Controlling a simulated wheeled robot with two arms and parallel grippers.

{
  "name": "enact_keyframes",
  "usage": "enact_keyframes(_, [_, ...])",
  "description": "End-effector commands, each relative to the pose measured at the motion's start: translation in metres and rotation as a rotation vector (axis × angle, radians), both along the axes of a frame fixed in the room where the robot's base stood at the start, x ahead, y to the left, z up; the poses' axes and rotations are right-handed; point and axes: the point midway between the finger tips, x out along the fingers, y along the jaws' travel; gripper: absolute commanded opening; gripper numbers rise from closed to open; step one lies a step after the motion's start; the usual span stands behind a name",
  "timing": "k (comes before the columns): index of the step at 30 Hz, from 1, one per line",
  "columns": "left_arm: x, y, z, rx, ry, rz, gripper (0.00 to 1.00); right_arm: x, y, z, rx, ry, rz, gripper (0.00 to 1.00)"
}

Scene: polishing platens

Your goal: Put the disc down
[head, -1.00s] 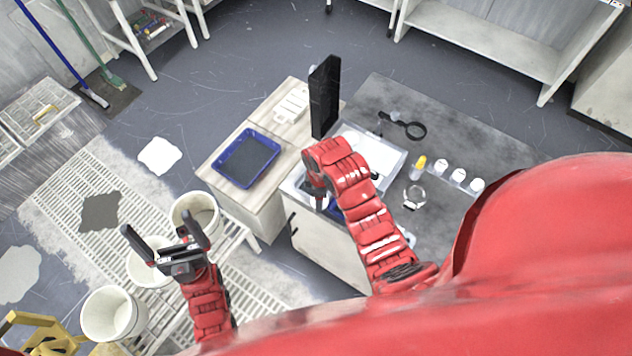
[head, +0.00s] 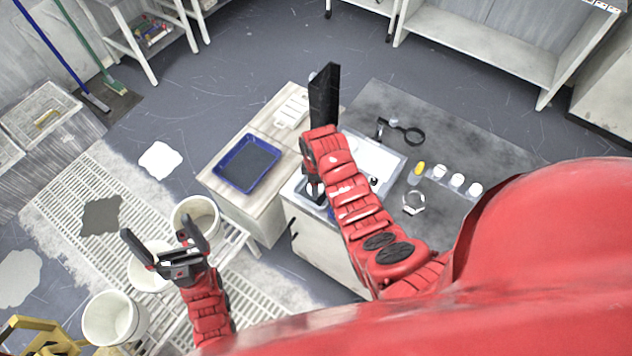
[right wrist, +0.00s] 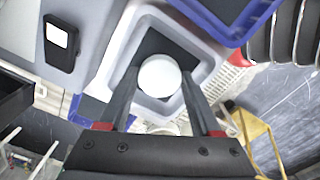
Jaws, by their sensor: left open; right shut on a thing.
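The disc (right wrist: 158,80) is white and round in the right wrist view. It sits between the fingertips of my right gripper (right wrist: 160,74), which is shut on it. Behind it is a pale square tray (right wrist: 205,55) with a dark inside; I cannot tell whether the disc touches it. In the head view my right arm hides most of the right gripper, and I cannot make out the disc there. My left gripper (head: 157,229) is open and empty, above the white buckets at the left.
A blue-rimmed tray (head: 222,160) lies on the wooden-topped cabinet (head: 215,188). A tall black panel (head: 324,95) stands behind my right arm. White buckets (head: 110,318) stand at the left.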

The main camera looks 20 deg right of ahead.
Motion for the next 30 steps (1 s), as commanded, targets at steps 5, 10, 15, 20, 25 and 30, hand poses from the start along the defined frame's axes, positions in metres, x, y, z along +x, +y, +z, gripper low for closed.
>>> enact_keyframes(5, [0.0001, 0.0, 0.0022, 0.0, 0.0, 0.0, 1.0, 0.0012, 0.0002, -0.0037, 0.0, -0.005, 0.001, 0.05])
enact_keyframes(10, [0.0, 0.0, 0.001, 0.0, 0.0, 0.0, 1.0, 0.0011, 0.0001, -0.0046, 0.0, -0.004, 0.001, 0.05])
enact_keyframes(15, [0.0, 0.0, -0.0004, 0.0, 0.0, 0.0, 1.0, 0.001, 0.0002, -0.0059, 0.0, -0.004, 0.001, 0.8])
enact_keyframes(20, [0.0, 0.0, -0.0005, 0.0, 0.0, 0.0, 1.0, 0.001, 0.0002, -0.0058, -0.001, -0.004, 0.001, 0.95])
enact_keyframes(25, [0.0, 0.0, -0.0003, 0.0, 0.0, 0.0, 1.0, 0.0009, 0.0001, -0.0057, 0.0, -0.003, 0.001, 0.95])
enact_keyframes(30, [0.0, 0.0, 0.0005, 0.0, 0.0, 0.0, 1.0, 0.0014, 0.0001, -0.0016, 0.0, -0.004, 0.001, 0.95])
